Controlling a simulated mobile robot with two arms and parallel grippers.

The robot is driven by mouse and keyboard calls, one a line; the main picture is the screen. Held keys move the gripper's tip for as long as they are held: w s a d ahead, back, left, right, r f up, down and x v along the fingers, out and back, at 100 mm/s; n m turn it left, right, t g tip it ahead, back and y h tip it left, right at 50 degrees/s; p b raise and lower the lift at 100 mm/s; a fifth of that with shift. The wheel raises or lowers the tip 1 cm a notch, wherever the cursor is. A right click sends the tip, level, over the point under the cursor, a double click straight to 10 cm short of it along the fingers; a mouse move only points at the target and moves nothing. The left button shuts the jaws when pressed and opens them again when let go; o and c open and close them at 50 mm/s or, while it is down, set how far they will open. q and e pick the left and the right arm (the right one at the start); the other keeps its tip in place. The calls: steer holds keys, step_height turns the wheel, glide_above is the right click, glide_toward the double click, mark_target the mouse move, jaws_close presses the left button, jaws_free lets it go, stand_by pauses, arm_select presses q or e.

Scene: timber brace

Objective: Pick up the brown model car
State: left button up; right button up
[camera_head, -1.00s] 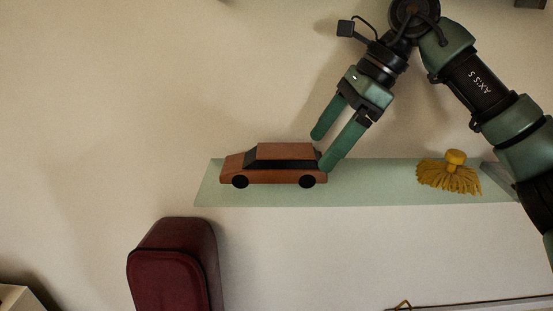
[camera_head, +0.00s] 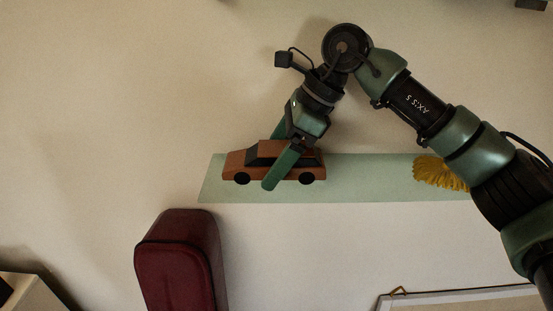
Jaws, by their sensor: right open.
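The brown model car (camera_head: 310,167) stands on its wheels on a pale green shelf (camera_head: 370,180), near the shelf's left end. It has dark windows and black wheels, and its nose points left. My right gripper (camera_head: 272,162) is open and straddles the middle of the car. One finger is in front of the car's near side and hides part of it. The other finger is behind the car, partly hidden by its roof. I cannot tell whether either finger touches the car. My left gripper is not in view.
A yellow mop-like thing (camera_head: 436,172) lies on the shelf to the right, partly hidden by my right arm. A dark red padded object (camera_head: 180,262) stands below the shelf at the left. A framed thing (camera_head: 455,298) shows at the bottom right. The wall above the car is bare.

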steer(key=c, duration=1.8)
steer(key=shift+r, duration=0.1)
